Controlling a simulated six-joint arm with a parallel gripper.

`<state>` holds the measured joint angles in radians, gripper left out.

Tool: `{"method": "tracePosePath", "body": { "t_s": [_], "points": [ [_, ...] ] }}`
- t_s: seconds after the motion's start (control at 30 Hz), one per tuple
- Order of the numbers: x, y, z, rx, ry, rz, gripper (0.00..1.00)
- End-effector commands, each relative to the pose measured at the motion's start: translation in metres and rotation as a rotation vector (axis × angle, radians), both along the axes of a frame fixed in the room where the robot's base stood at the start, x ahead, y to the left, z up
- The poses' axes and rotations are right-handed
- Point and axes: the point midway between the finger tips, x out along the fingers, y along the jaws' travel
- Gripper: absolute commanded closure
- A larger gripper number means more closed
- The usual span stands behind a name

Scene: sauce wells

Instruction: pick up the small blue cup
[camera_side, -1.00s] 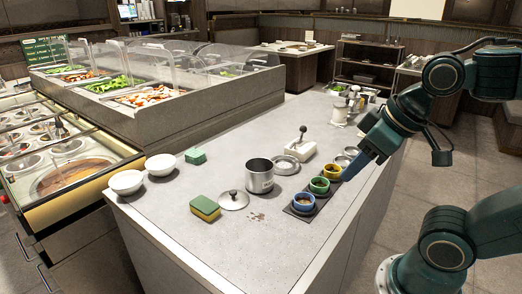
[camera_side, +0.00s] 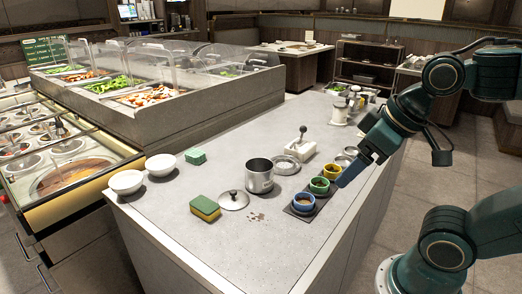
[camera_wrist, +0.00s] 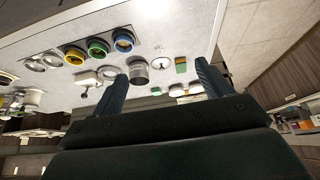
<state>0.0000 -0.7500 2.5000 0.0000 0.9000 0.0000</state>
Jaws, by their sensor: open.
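The small blue cup (camera_side: 303,203) stands upright on a dark tray (camera_side: 312,211) near the counter's right edge, with brown contents. A green cup (camera_side: 319,186) and a yellow cup (camera_side: 332,171) stand behind it in a row. My gripper (camera_side: 343,185) is in the air just right of the cups, angled down and left. In the wrist view, my gripper (camera_wrist: 160,82) has its two fingers wide apart with nothing held. The blue cup also shows there (camera_wrist: 123,40), upper left of the fingers and apart from them.
A metal pot (camera_side: 259,177) stands left of the cups, with its lid (camera_side: 233,200) and a sponge (camera_side: 205,208) farther left. A lever-topped white box (camera_side: 300,150) stands behind. White bowls (camera_side: 126,182) sit at the far left.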

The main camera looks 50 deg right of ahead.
Motion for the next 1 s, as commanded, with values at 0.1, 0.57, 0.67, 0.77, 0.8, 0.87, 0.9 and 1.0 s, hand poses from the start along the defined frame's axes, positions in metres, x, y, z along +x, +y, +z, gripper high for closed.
{"method": "tracePosePath", "body": {
  "t_s": [0.1,0.57,0.67,0.77,0.8,0.87,0.9,1.0],
  "points": [
    [0.000,0.000,0.000,0.001,0.001,-0.002,0.22],
    [0.033,-0.013,0.001,0.103,0.097,-0.248,0.22],
    [0.047,-0.020,0.000,0.145,0.135,-0.357,0.22],
    [0.062,-0.028,-0.003,0.185,0.172,-0.467,0.22],
    [0.068,-0.032,-0.005,0.201,0.187,-0.512,0.22],
    [0.076,-0.037,-0.007,0.225,0.208,-0.579,0.22],
    [0.082,-0.042,-0.010,0.240,0.223,-0.625,0.22],
    [0.096,-0.052,-0.016,0.278,0.258,-0.737,0.22]
  ]
}}
